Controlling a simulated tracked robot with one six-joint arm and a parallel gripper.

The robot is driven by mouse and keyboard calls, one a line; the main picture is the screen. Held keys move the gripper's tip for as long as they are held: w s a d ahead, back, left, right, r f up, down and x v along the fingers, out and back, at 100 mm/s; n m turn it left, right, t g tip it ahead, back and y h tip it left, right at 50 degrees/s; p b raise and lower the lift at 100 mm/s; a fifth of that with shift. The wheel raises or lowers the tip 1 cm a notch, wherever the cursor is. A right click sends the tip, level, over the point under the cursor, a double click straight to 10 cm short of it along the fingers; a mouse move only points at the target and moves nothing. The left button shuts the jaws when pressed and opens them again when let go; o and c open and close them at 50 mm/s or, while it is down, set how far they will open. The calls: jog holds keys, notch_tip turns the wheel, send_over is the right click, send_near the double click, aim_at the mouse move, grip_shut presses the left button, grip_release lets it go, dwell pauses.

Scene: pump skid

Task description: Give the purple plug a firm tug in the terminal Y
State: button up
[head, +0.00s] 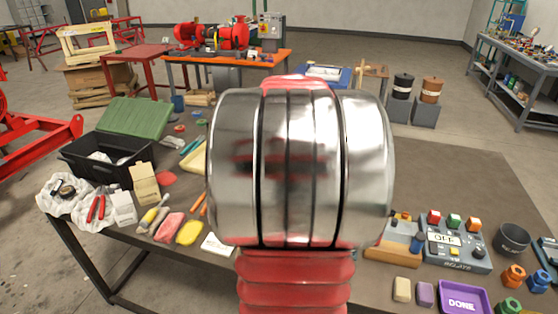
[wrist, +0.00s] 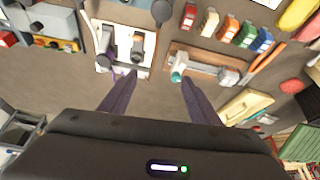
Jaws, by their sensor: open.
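My gripper (wrist: 155,90) is open and empty in the wrist view, its two dark fingers spread apart over the bare tabletop. Ahead of the fingertips are a white plate (wrist: 127,45) with dark and grey fittings, and a wooden strip (wrist: 205,62) with grey parts and a teal-tipped piece. Several coloured blocks (wrist: 228,27) stand in a row behind the strip. In the head view my arm hides the middle of the table and my gripper.
In the head view, a grey box (head: 458,257) with an OFF display stands right of my arm. A purple tray (head: 464,298) marked DONE lies in front, beside a purple block (head: 425,294). A dark cup (head: 512,239) is farther right. A black crate (head: 107,158) stands left.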

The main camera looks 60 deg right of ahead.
jog(key=s+d+f+m+g, duration=0.1)
jog(key=s+d+f+m, duration=0.2)
jog(key=s+d, duration=0.7)
jog(key=shift+s+d+f, duration=0.35)
jog(key=shift+s+f, duration=0.35)
jog(key=shift+s, duration=0.3)
jog(key=shift+f, duration=0.15)
jog(key=x, duration=1.3)
jog(key=shift+s+f, duration=0.15)
jog(key=shift+f, duration=0.1)
jog(key=c, duration=1.2)
jog(key=shift+o, duration=0.2)
